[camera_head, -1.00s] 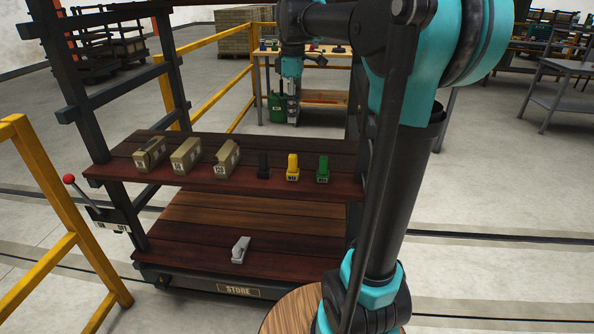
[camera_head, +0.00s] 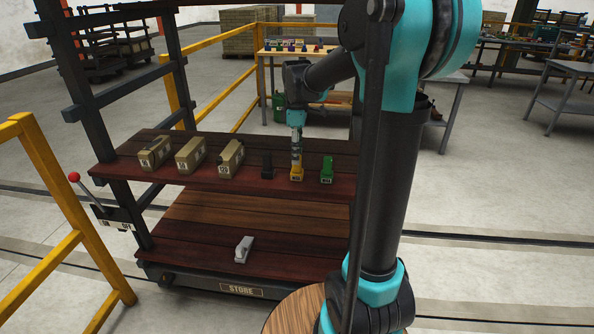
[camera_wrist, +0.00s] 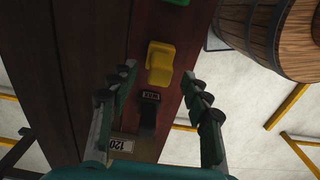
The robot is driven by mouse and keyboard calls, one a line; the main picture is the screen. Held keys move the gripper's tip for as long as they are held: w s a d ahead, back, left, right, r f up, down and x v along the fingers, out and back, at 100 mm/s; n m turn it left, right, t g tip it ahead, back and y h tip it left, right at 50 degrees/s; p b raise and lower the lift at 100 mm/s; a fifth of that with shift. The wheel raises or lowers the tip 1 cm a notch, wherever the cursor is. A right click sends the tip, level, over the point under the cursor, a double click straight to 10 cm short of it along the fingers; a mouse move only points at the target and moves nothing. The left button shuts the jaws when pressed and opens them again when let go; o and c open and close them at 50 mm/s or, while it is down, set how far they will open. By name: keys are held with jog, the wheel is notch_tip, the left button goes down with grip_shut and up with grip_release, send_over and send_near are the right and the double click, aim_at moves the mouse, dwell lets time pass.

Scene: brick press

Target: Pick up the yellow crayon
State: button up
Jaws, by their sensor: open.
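The yellow crayon (camera_head: 297,175) is a short blocky piece on the upper shelf, between a black one (camera_head: 267,167) and a green one (camera_head: 327,170). My gripper (camera_head: 297,158) points down over the yellow crayon in the head view and hides its upper part. In the wrist view the yellow crayon (camera_wrist: 160,64) shows at and just beyond the tips of the two open fingers (camera_wrist: 159,76). The black piece (camera_wrist: 149,108) shows between the fingers, nearer the palm. The fingers look empty; I cannot tell the exact height gap.
Several tan boxes (camera_head: 190,155) stand to the left on the same upper shelf (camera_head: 140,178). A grey object (camera_head: 244,249) lies on the lower shelf (camera_head: 200,262). Dark rack posts (camera_head: 113,180) and a yellow rail (camera_head: 60,190) stand at the left. A wooden barrel (camera_wrist: 268,38) shows in the wrist view.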

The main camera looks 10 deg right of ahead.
aim_at(297, 167)
jog(key=shift+f, duration=1.15)
grip_shut()
